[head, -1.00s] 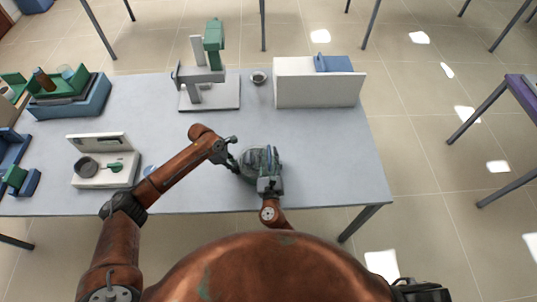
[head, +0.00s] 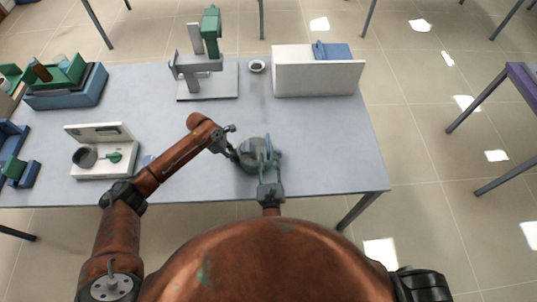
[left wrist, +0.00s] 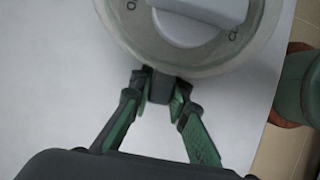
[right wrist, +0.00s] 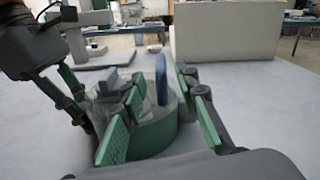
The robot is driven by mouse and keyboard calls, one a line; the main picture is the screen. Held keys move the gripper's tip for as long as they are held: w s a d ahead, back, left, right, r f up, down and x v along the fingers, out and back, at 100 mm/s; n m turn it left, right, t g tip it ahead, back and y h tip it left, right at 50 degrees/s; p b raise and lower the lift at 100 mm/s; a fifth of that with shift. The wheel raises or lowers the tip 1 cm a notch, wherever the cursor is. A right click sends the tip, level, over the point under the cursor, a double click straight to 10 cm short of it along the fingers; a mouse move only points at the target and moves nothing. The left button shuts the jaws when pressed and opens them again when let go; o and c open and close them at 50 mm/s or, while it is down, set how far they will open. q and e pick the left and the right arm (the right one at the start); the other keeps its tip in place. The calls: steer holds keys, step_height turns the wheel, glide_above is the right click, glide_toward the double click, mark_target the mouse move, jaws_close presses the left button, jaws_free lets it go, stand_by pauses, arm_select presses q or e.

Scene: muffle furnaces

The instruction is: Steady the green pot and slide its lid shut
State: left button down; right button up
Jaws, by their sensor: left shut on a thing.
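The green pot (head: 249,160) stands upright near the table's front edge. It has a pale translucent round lid (left wrist: 115,30) with lettering and a light raised bar across its middle. In the right wrist view, the green pot wall (right wrist: 155,135) shows with an upright blue part (right wrist: 162,78) above it. My left gripper (head: 232,150) is shut on a small dark tab (left wrist: 160,87) at the rim; I cannot tell whether pot or lid carries it. My right gripper (right wrist: 160,85) is open at the pot's near side, its fingers spread with the pot between and beyond them.
A white box (head: 318,80) and a grey stand with a green top (head: 208,85) are at the back. A small bowl (head: 257,66) sits between them. A white case (head: 105,170) and blue trays (head: 65,97) are at the left. The table right of the pot is clear.

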arm_select(q)
steer(key=shift+w+a, duration=0.1)
arm_select(e)
steer(key=shift+s, duration=2.15)
arm_select(q)
steer(key=c, duration=1.7)
jaws_free()
steer(key=shift+c, duration=0.2)
